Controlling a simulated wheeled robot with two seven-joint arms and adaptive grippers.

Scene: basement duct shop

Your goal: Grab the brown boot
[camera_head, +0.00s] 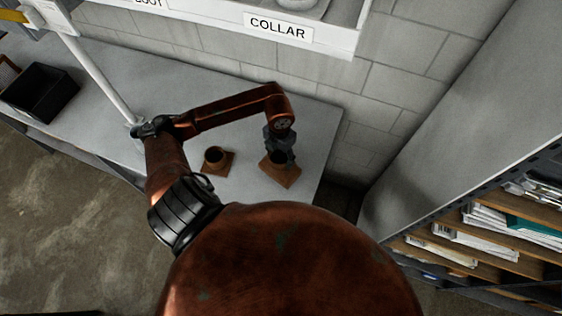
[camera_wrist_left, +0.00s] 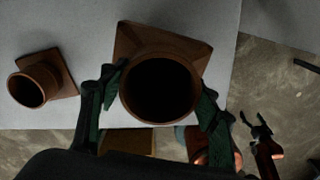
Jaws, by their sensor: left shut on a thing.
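A brown boot (camera_head: 284,175), a square flange with a round collar, stands near the right end of the grey bench. My left gripper (camera_head: 279,152) reaches down over it from above. In the left wrist view, the same boot (camera_wrist_left: 160,48) sits between the two fingers of the left gripper (camera_wrist_left: 162,84), which are shut on its round collar. Its flange looks to be at bench level; I cannot tell whether it is lifted. A second, similar brown boot (camera_head: 216,158) stands to its left, apart from the gripper. My right gripper (camera_wrist_left: 256,124) shows small in the left wrist view, its fingers spread and empty.
A black open bin (camera_head: 40,92) stands at the bench's left end, near a pale post (camera_head: 98,80). A shelf labelled COLLAR (camera_head: 278,28) hangs above the bench. A rack with papers (camera_head: 480,232) stands at the right. Bare bench lies left of the second boot.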

